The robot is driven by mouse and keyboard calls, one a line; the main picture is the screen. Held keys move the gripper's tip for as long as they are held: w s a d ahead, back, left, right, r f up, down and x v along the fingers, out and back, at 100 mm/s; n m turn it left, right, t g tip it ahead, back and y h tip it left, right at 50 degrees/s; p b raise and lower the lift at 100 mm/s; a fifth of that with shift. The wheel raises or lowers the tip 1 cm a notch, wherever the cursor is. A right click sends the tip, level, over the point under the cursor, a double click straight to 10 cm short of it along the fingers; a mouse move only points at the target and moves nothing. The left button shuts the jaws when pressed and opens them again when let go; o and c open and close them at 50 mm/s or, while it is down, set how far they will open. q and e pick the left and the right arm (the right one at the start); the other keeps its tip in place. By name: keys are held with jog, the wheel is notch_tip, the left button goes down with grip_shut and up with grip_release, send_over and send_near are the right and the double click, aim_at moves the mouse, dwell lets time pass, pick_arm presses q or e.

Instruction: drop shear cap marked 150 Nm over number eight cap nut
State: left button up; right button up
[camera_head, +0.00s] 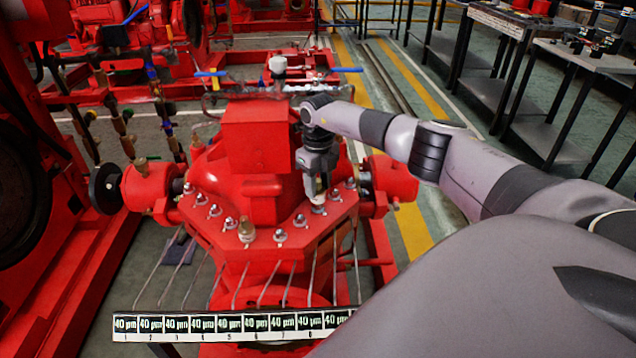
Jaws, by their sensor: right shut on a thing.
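A row of silver cap nuts (280,236) runs along the angled front flange of the red pump casing (262,145). A numbered strip (230,325) below it carries plates reading "40 µm", with thin rods rising toward the flange. The plate numbered 8 (309,322) is near its right end. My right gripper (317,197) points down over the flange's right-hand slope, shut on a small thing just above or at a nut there. The held thing is mostly hidden, and no 150 Nm marking is readable. I cannot tell which nut is number eight. My left gripper is out of view.
A taller brass-coloured fitting (246,229) stands at the flange's front corner. Red pipework and a dark handwheel (105,187) are at left. Grey benches (590,55) holding small parts stand at right. My right arm covers the strip's right end.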

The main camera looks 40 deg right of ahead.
jog(key=shift+f, duration=0.15)
jog(key=shift+f+b, duration=1.1)
jog(key=shift+f, duration=0.3)
jog(key=o, duration=1.1)
jog(key=shift+r, duration=0.1)
jog(key=shift+o, duration=0.2)
notch_tip(320, 180, up, 7)
jog(key=shift+r+p, duration=0.1)
jog(key=shift+p, duration=0.5)
